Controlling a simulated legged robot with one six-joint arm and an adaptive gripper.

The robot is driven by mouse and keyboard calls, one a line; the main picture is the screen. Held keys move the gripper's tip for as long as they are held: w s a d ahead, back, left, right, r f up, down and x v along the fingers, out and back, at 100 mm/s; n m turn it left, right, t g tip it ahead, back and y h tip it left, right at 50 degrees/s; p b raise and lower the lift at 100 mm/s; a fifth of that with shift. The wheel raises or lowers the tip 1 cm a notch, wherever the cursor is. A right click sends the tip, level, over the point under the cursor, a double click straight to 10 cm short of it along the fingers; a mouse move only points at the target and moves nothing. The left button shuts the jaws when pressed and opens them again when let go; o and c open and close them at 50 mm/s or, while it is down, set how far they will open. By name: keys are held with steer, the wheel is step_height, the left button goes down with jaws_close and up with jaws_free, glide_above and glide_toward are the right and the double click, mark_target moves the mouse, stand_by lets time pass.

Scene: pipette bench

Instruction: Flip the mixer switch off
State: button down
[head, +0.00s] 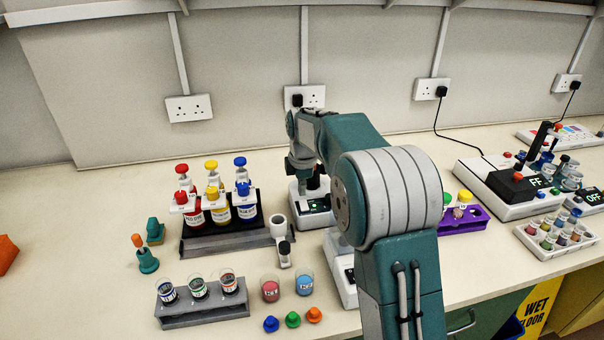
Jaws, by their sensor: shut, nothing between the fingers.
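A white bench device (296,203) with a small dark display and a green light stands mid-bench, partly hidden by my arm; it may be the mixer. My gripper (314,188) is pointed down just above or beside it, with its dark fingers shut and empty. I cannot tell whether the fingers touch it. No switch can be made out there, as the wrist and arm cover much of it. Another white unit (343,291) shows below, mostly behind my arm.
A dark rack (212,243) of red, yellow and blue dye bottles stands left of my gripper. A grey tube rack (203,313), two small beakers and loose caps lie in front. A purple rack (468,222) is right of my arm. The bench's far left is mostly clear.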

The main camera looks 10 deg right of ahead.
mark_target(302, 206)
steer(key=shift+w+f, duration=0.2)
steer(key=shift+f, duration=1.45)
steer(key=shift+f, duration=0.2)
steer(key=shift+s+r, duration=0.2)
steer(key=shift+s, duration=0.55)
step_height(302, 206, up, 12)
steer(key=s, duration=0.1)
steer(key=shift+s+f, duration=0.1)
steer(key=shift+s, duration=0.1)
